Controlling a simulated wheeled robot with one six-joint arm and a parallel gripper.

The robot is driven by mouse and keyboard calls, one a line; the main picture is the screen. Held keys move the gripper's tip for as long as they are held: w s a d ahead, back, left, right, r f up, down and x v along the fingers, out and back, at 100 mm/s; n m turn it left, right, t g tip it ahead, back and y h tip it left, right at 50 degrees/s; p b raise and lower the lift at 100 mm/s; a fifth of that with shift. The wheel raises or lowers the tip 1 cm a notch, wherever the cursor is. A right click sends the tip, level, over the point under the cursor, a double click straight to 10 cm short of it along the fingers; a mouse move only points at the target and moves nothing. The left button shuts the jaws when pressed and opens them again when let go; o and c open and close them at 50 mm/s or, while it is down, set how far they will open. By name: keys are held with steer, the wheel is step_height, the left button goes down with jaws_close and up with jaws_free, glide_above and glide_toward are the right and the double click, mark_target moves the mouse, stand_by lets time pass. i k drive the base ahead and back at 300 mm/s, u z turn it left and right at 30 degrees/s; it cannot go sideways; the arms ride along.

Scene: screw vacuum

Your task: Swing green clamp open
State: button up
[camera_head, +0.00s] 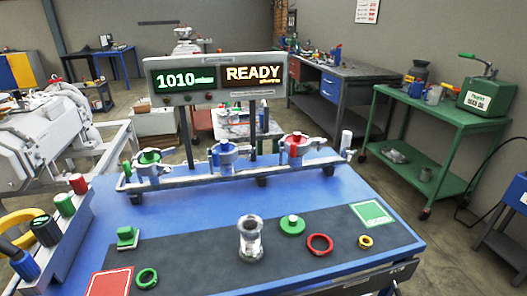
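A green-topped fitting (149,157) stands at the left end of the grey rail (200,176) along the back of the blue table. Metal clamp hardware sits around it. It is too small to tell whether that clamp is open or shut. A blue fitting (226,150) is in the middle of the rail and a red one (296,143) to the right. A loose green ring (146,278) lies at the front left of the dark mat. My gripper is not in view.
The dark mat (200,245) holds a green block (127,237), a clear cylinder (250,238), a green knobbed disc (292,225), a red ring (320,244) and a small yellow ring (366,241). A display (218,78) reading "1010" and "READY" stands behind. A rack with coloured handles (64,204) is left.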

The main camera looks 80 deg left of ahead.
mark_target(150, 170)
steer(key=z, duration=0.05)
steer(key=k, duration=0.75)
steer(key=u, duration=2.7)
steer(key=i, duration=0.5)
steer(key=u, duration=0.05)
